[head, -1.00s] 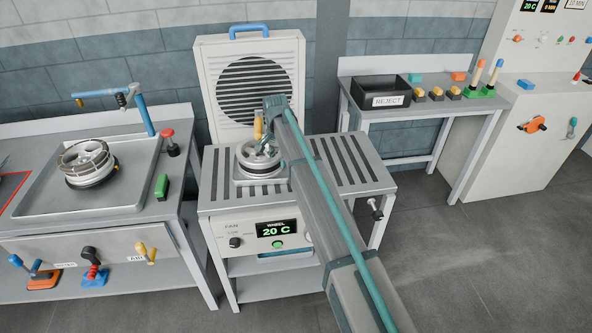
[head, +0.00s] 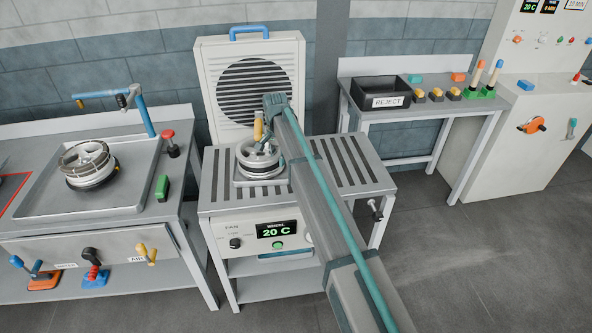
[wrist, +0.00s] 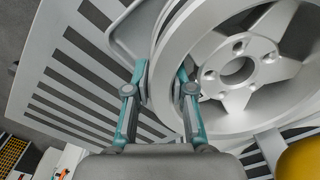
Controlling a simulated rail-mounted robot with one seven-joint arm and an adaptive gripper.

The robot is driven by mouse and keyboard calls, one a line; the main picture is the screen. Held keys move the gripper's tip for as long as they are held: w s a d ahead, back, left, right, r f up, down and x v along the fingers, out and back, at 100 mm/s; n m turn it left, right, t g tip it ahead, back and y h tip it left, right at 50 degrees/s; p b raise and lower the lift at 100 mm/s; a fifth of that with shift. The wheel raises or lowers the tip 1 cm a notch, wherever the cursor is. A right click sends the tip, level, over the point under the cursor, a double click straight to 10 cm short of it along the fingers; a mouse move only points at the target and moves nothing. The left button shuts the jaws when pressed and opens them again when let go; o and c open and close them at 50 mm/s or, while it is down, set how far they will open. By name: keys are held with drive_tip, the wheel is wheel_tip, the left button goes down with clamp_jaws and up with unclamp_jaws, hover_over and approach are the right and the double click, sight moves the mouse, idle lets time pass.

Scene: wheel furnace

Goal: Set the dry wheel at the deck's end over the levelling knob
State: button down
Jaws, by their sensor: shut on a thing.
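A light grey spoked wheel (head: 260,163) sits on a pale square plate towards the left of the slotted deck (head: 345,172), in front of the fan. My gripper (wrist: 163,88) is shut on the wheel's rim, one finger on each side of it in the wrist view. The spokes and hub of the wheel (wrist: 238,68) show there beside the right finger. In the head view my arm hides part of the wheel and the fingers. The levelling knob (head: 376,209) is at the deck's right end, below the top. Whether the wheel touches the plate I cannot tell.
A yellow-topped handle (head: 258,127) stands close to the wheel; yellow also shows in the wrist view (wrist: 301,158). The fan (head: 252,85) rises behind. Another wheel (head: 88,163) sits in the left basin. The reject bin (head: 380,90) is on the right bench. The deck's right half is bare.

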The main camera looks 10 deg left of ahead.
drive_tip(key=shift+r+p, duration=1.35)
drive_tip(key=shift+r, duration=1.65)
